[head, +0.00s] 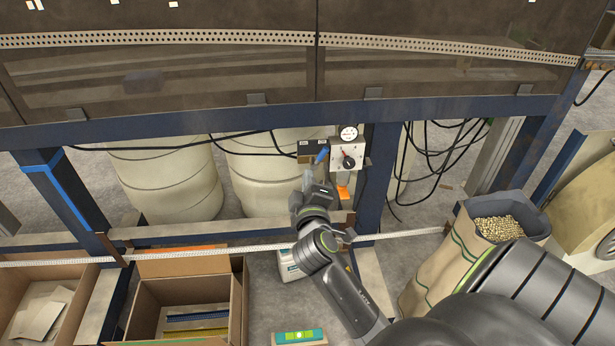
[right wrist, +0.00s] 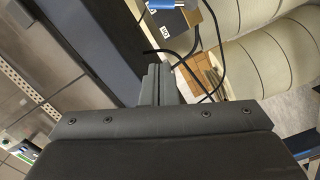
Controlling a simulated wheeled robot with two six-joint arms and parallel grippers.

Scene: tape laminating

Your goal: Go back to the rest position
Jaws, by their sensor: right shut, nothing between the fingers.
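My right arm reaches up from the lower right in the head view. Its gripper (head: 309,180) is just below a small grey control box (head: 350,158) with a round gauge and a dark knob, mounted by a dark blue post. In the right wrist view the fingers (right wrist: 158,82) are together with nothing between them. A blue handle or cap (head: 321,155) shows near the fingertips in the head view and also at the top of the right wrist view (right wrist: 165,4). The fingers look apart from it. My left gripper does not show.
Blue frame beams (head: 220,122) and black cables (head: 440,150) surround the control box. Cream barrels (head: 170,180) stand behind. Open cardboard boxes (head: 240,290) lie at lower left, and a sack of pellets (head: 430,275) stands at right. A green level-like item (head: 299,336) is at the bottom.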

